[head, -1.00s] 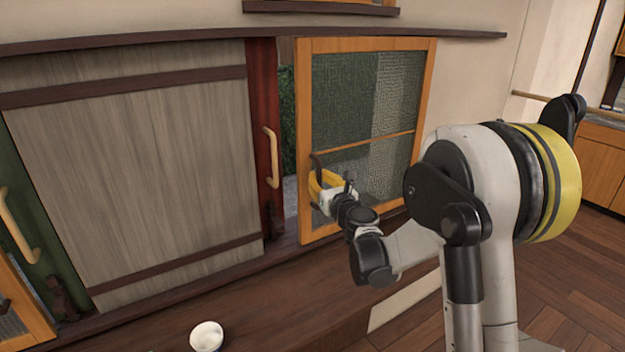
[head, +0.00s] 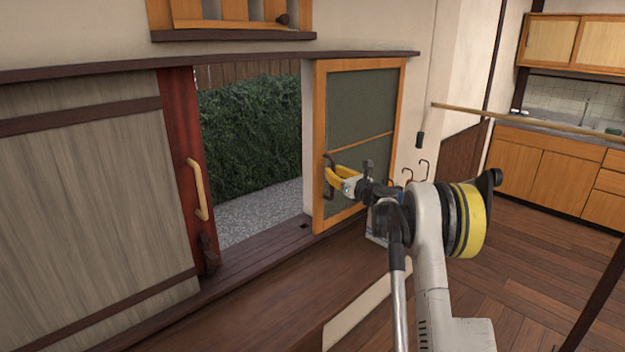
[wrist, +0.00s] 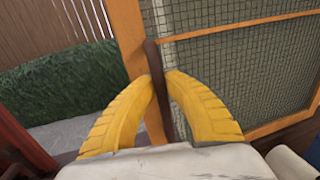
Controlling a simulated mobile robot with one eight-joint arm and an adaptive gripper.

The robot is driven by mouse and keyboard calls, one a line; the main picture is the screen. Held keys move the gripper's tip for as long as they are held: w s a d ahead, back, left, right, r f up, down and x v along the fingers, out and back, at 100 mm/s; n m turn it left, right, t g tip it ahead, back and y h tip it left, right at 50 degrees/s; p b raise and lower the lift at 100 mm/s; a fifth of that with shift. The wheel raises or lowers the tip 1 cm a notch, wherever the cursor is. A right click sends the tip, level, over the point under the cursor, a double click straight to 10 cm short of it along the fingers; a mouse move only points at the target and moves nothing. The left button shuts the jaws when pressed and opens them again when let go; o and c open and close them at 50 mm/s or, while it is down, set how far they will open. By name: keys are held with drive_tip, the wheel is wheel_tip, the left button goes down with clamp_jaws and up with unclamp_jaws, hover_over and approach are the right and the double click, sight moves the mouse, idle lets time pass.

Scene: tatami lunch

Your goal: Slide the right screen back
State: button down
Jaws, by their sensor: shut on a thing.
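The right screen (head: 362,100), an orange wooden frame with dark mesh, stands at the right end of the opening in the head view. Its mesh (wrist: 235,65) and frame also show in the wrist view. A dark bar handle (head: 329,172) is on its left stile. My gripper (head: 335,176) is shut on this handle. In the wrist view its yellow fingers (wrist: 158,95) close around the dark handle (wrist: 157,90) from both sides. To the left of the screen is a wide gap showing a hedge (head: 250,140) and gravel.
A grey wood panel (head: 80,190) with a red stile (head: 185,150) and a pale handle (head: 196,188) stands left of the gap. A dark ledge (head: 260,275) runs below. Hooks (head: 420,170) are on the wall right of the screen; kitchen cabinets (head: 545,160) stand farther right.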

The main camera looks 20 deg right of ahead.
drive_tip(key=d, duration=0.2)
drive_tip(key=w+d, duration=0.1)
drive_tip(key=d, duration=0.2)
drive_tip(key=w+d, duration=0.1)
drive_tip(key=d, duration=0.2)
drive_tip(key=shift+w+p, duration=0.25)
drive_tip(key=shift+p, duration=0.05)
drive_tip(key=c, duration=1.4)
unclamp_jaws()
drive_tip(key=s, duration=0.8)
drive_tip(key=s+d, duration=0.1)
drive_tip(key=s, duration=0.3)
drive_tip(key=shift+d, duration=0.1)
